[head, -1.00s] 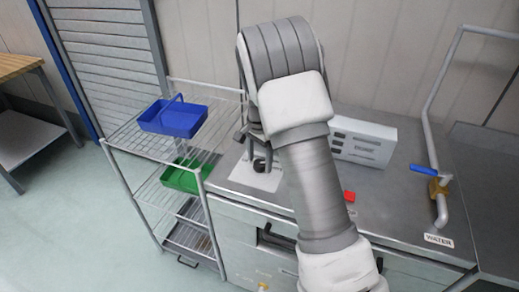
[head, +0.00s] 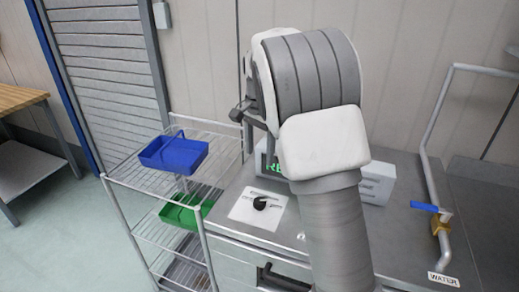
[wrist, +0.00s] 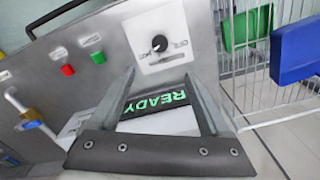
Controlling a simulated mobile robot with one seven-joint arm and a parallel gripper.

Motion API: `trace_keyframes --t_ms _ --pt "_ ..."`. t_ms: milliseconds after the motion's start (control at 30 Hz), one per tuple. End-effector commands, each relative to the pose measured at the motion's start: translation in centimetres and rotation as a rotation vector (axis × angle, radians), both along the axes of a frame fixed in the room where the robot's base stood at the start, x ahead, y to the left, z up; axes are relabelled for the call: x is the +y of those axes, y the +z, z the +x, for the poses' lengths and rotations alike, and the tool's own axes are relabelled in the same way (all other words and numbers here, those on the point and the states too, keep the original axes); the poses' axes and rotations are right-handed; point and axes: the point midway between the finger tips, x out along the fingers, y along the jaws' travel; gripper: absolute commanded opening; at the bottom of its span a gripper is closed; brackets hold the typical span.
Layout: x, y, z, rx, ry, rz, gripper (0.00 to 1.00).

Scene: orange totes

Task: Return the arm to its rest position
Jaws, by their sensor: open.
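My gripper (wrist: 160,78) is open and empty. Its two fingers reach up the wrist view from a dark crossbar, with a white box (wrist: 170,122) and its green READY display seen between them. In the head view my gripper (head: 241,112) shows only in part, at the left of my raised arm, above the metal counter (head: 236,200). My wrist hides most of the white box (head: 377,184) there. The gripper touches nothing that I can see.
A wire rack with a blue tray (head: 174,155) and a green tray (head: 185,212) stands left of the counter. A black dial (head: 260,203) sits on a white plate. A pipe with a blue-handled valve (head: 425,207) stands at the right. A red button (wrist: 68,70) and green button (wrist: 98,57) show.

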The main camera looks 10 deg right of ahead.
Motion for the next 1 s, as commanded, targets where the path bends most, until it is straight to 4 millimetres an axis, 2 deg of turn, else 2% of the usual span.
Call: trace_keyframes --t_ms 333,467,667,1000 --pt "0.0 0.2 -0.1 -0.002 0.002 0.001 0.81" --pt "-0.2 1.2 -0.9 -0.018 0.027 0.011 0.81" --pt "-0.5 4.5 -4.7 -0.084 0.141 0.034 0.81" --pt "-0.5 8.6 -12.8 -0.215 0.391 0.03 0.81"
